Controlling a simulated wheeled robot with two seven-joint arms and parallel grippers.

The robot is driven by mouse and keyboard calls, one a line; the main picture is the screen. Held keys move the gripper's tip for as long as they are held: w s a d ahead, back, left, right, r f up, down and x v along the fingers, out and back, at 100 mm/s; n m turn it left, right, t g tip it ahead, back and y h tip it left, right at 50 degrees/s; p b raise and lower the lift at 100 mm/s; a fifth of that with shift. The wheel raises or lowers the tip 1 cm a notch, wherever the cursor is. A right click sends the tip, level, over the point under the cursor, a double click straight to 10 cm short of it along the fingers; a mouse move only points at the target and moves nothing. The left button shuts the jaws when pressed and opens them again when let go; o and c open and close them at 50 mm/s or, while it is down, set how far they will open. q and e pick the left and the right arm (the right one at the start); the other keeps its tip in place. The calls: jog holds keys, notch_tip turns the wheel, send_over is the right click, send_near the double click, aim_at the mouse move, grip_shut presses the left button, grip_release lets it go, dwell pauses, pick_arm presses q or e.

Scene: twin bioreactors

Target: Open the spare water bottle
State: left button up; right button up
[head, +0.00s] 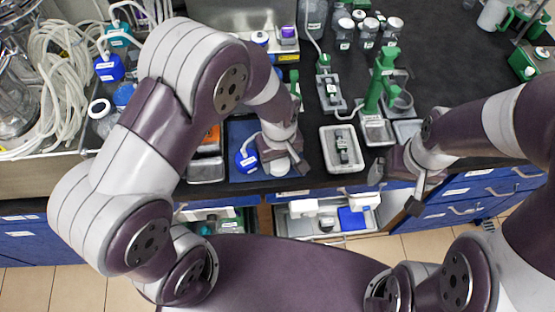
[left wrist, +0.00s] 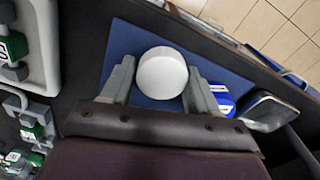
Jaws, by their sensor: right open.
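A bottle with a round white cap (left wrist: 162,73) stands on a blue mat (left wrist: 118,50), seen from above in the left wrist view. I take it for the spare water bottle; no label shows. My left gripper (left wrist: 161,84) has its two fingers on either side of the cap, very close to it. Whether they press on it I cannot tell. In the head view my left gripper (head: 283,160) is over the mat and hides most of this bottle. My right gripper (head: 397,188) is open and empty near the bench's front edge, to the right.
A green stand (head: 382,80) and several capped bottles are further back. Tubing (head: 62,85) crowds the left.

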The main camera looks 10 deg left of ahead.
aim_at(279, 163)
pick_arm(q)
jog(key=shift+s+f, duration=0.4)
jog(key=shift+f, duration=0.35)
pick_arm(e)
jog(key=shift+w+d+f, duration=0.1)
jog(key=shift+d+f, duration=0.1)
jog(key=shift+f, duration=0.1)
pick_arm(q)
jog(key=shift+s+a, duration=0.1)
pick_arm(e)
jog(key=shift+a, duration=0.1)
pick_arm(q)
jog(key=shift+r, duration=0.4)
jog(key=r, duration=0.1)
jog(key=w+r, duration=0.1)
jog(key=r, duration=0.1)
jog(key=shift+w+r+g+p, duration=0.1)
jog(key=shift+r+g+p, duration=0.2)
jog(key=shift+p, duration=0.05)
notch_tip(279, 163, up, 8)
jog(key=s+a+m+t, duration=0.1)
jog(key=s+a+m, duration=0.4)
jog(key=a, duration=0.6)
jog(key=shift+s+r+m+t, duration=0.15)
jog(key=shift+s+m+t, duration=0.15)
jog(key=shift+m, duration=0.3)
pick_arm(e)
jog(key=shift+w+r, duration=0.25)
jog(key=shift+r, duration=0.3)
